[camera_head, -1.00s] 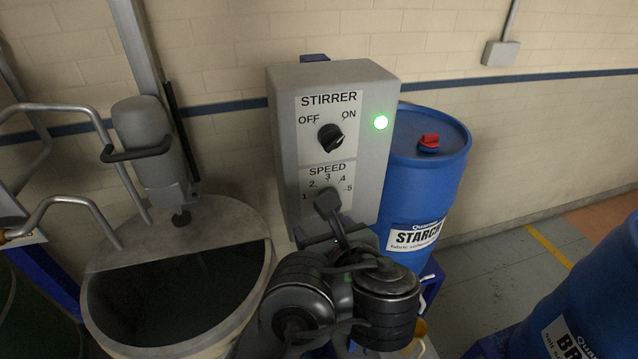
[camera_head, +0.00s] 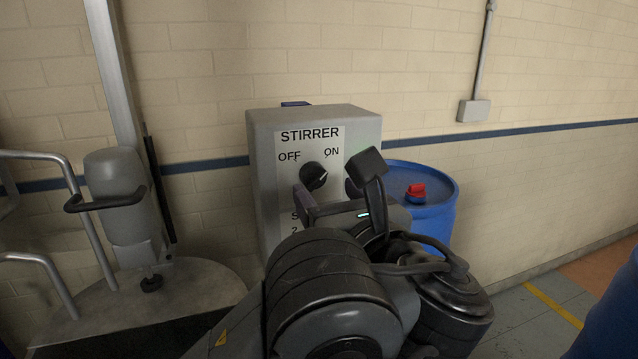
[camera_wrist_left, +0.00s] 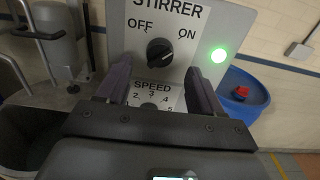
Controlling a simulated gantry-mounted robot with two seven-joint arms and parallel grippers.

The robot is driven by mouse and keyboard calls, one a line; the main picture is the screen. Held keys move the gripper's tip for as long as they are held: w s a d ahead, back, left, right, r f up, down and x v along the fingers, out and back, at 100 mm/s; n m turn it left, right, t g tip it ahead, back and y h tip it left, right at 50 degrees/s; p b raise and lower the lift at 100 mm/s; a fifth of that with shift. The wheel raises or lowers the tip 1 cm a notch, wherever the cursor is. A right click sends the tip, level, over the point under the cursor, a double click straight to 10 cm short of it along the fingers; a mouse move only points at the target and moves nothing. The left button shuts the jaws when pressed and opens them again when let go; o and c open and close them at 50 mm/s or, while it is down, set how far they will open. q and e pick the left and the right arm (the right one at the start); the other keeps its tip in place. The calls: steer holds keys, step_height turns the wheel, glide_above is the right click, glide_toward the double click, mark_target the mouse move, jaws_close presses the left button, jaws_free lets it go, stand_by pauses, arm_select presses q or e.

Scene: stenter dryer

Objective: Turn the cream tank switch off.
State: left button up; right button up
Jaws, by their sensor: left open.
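The stirrer control box (camera_head: 262,160) is a grey box on the wall side, with a white panel reading STIRRER, OFF and ON. Its black rotary switch (camera_head: 313,176) has its pointer turned to the upper right, toward ON. The switch also shows in the left wrist view (camera_wrist_left: 160,52), where a green lamp (camera_wrist_left: 219,55) is lit. My left gripper (camera_head: 330,193) is open and empty in front of the panel, just below the switch. In the left wrist view its fingers flank the panel below the switch, apart from it. My right gripper is not in view.
The SPEED dial below the switch is mostly hidden by my gripper. The tank lid (camera_head: 190,290) with its stirrer motor (camera_head: 118,190) stands at left. Another blue drum (camera_head: 610,320) is at far right.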

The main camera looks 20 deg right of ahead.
mark_target(318, 182)
arm_select(q)
steer(key=shift+w, duration=2.25)
steer(key=c, duration=1)
steer(key=shift+c, duration=0.2)
